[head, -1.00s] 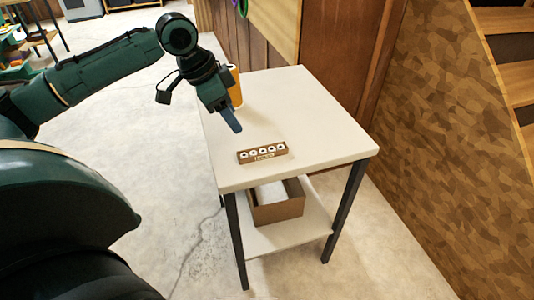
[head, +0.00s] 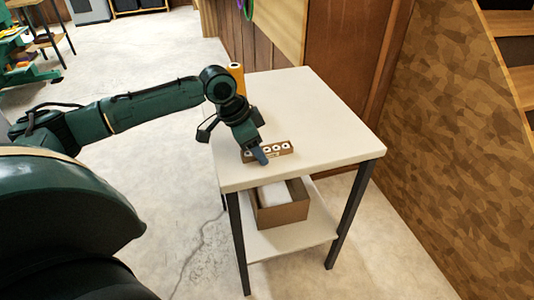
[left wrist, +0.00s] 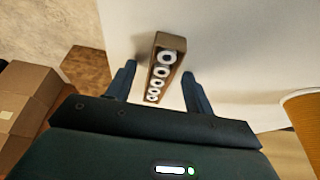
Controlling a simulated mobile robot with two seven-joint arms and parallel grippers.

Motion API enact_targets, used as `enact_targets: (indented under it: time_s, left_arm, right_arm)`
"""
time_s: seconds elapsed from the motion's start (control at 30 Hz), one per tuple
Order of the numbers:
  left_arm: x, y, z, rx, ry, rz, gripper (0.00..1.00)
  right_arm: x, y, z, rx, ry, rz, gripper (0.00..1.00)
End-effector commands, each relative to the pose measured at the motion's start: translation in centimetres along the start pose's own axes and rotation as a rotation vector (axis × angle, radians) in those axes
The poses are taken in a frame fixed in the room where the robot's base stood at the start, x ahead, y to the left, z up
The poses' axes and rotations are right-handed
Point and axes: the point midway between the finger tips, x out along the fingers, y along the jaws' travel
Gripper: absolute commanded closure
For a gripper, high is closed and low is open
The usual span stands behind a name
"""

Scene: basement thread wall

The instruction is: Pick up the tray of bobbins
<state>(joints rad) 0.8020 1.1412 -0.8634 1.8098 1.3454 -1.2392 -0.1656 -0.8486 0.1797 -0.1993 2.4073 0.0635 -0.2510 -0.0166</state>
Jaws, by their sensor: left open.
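The tray of bobbins (head: 283,147) is a small brown tray holding a row of several white bobbins. It lies near the front edge of the white table. My left gripper (head: 257,155) is over its left part in the head view and hides some of it. In the left wrist view the tray (left wrist: 177,41) lies lengthwise between the fingers of my open left gripper (left wrist: 159,88), one finger on each side. I cannot tell whether either finger touches it. My right gripper is not in view.
The white table (head: 320,115) is mostly clear. An orange cylinder (head: 237,72) stands at its back left, partly behind my arm. A cardboard box (head: 281,211) with something white in it sits on the lower shelf. A brown patterned wall (head: 455,130) rises to the right.

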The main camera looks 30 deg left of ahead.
Motion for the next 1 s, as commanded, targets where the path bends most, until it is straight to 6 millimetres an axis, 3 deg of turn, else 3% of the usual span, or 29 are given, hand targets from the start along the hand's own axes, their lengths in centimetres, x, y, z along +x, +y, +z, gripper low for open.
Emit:
enact_targets:
  time_s: [0.17,0.77,1.0]
  left_arm:
    - [0.00,-0.04,-0.02,-0.001,0.000,-0.001,0.47]
    - [-0.04,-0.04,-0.01,0.000,0.000,-0.001,0.95]
    - [-0.24,-0.06,-0.11,0.000,0.001,-0.002,0.95]
  right_arm:
    - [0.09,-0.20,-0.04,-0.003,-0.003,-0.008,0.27]
    - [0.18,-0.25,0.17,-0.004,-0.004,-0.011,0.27]
    - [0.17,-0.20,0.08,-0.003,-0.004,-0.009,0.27]
